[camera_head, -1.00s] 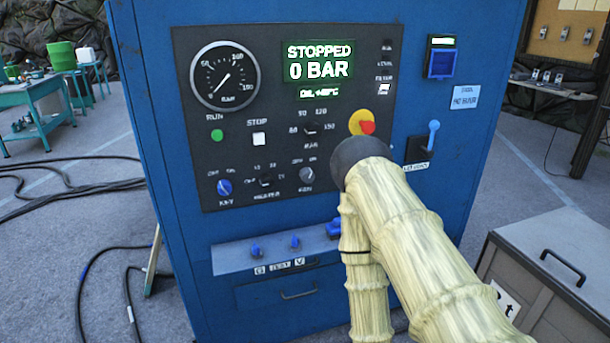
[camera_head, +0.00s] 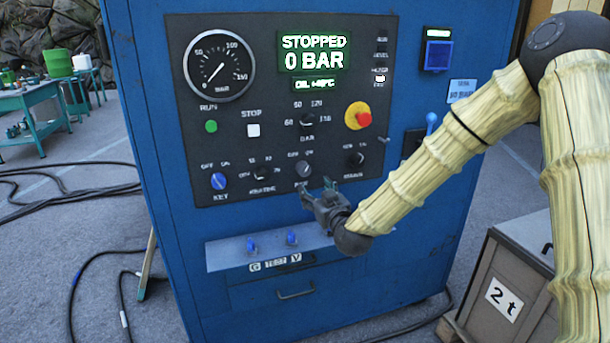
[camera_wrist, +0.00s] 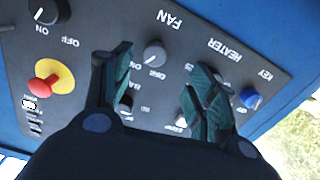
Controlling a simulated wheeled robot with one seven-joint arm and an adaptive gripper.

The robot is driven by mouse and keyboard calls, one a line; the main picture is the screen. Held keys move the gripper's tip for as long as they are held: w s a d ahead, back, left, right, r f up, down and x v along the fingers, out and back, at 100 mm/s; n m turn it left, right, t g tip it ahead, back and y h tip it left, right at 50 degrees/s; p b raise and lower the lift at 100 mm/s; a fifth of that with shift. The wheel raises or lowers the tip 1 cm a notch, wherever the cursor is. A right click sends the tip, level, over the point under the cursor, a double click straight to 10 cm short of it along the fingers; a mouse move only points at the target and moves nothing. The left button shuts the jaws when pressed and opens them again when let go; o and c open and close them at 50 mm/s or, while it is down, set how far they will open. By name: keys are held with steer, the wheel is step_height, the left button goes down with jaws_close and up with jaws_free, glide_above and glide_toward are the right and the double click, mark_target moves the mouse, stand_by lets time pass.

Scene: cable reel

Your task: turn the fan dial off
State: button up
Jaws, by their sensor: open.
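The fan dial (camera_head: 303,169) is a round grey knob low on the dark control panel, with the word FAN by it in the wrist view. There the dial (camera_wrist: 154,54) shows between my fingers. My gripper (camera_head: 316,188) is open and empty, just below and slightly right of the fan dial in the head view. In the wrist view my gripper (camera_wrist: 160,62) has a green-padded finger on either side of the dial, with no clear contact. The gripper partly hides the FAN label in the head view.
The heater dial (camera_head: 262,173) and blue key switch (camera_head: 219,181) lie left of the fan dial. The drain dial (camera_head: 355,158) and red stop button (camera_head: 364,119) are to its right. A ledge with blue valves (camera_head: 252,246) juts out below. The display (camera_head: 315,52) reads STOPPED, 0 BAR.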

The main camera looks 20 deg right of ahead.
mark_target(305, 171)
steer(key=w, duration=0.3)
steer(key=w+p, duration=0.1)
steer(key=w, duration=0.3)
steer(key=w+r, duration=0.1)
steer(key=w, duration=0.3)
steer(key=shift+w+r+p, duration=0.1)
steer(key=shift+p, duration=0.2)
steer(key=c, duration=1)
